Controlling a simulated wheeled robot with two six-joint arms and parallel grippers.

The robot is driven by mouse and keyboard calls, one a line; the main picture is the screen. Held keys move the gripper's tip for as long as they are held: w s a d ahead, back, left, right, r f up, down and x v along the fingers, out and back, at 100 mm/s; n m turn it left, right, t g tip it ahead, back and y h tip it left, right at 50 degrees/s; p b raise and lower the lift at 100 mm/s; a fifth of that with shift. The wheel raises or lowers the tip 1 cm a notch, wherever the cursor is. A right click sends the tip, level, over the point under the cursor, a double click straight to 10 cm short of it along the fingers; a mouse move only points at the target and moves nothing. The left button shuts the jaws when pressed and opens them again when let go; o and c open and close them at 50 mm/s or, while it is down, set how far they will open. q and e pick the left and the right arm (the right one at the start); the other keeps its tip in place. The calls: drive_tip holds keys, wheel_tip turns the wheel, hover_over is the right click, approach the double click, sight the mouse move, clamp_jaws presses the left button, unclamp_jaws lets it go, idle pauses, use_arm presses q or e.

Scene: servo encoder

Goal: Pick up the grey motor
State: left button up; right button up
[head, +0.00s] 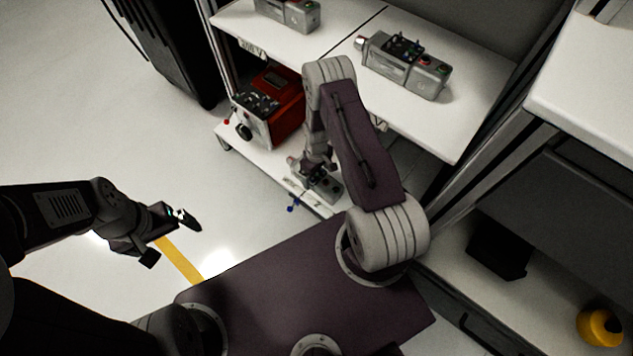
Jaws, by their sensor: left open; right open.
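A grey motor (403,66) with dark fittings on top lies on the upper white shelf. Another grey motor (290,12) lies on that shelf at the top edge of the picture, partly cut off. A smaller grey unit (326,187) sits at the front of the lower shelf. My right arm bends down over this unit, and my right gripper (313,172) is open close above or around it; contact cannot be told. My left gripper (174,240) is open and empty over the floor at the left, far from the shelves.
A red and grey box (270,106) with knobs stands on the lower shelf (235,146), left of my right arm. The upper shelf (455,125) is close above it. A white counter (590,90) and a yellow object (600,327) are at the right.

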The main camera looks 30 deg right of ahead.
sight(316, 177)
wheel_tip(316, 177, down, 4)
drive_tip(key=shift+w+d+r+b, duration=0.1)
drive_tip(key=shift+w+b, duration=0.05)
drive_tip(key=shift+b, duration=0.6)
drive_tip(key=shift+r, duration=0.2)
use_arm(q)
wheel_tip(316, 177, down, 2)
drive_tip(key=shift+f, duration=0.25)
use_arm(e)
clamp_jaws()
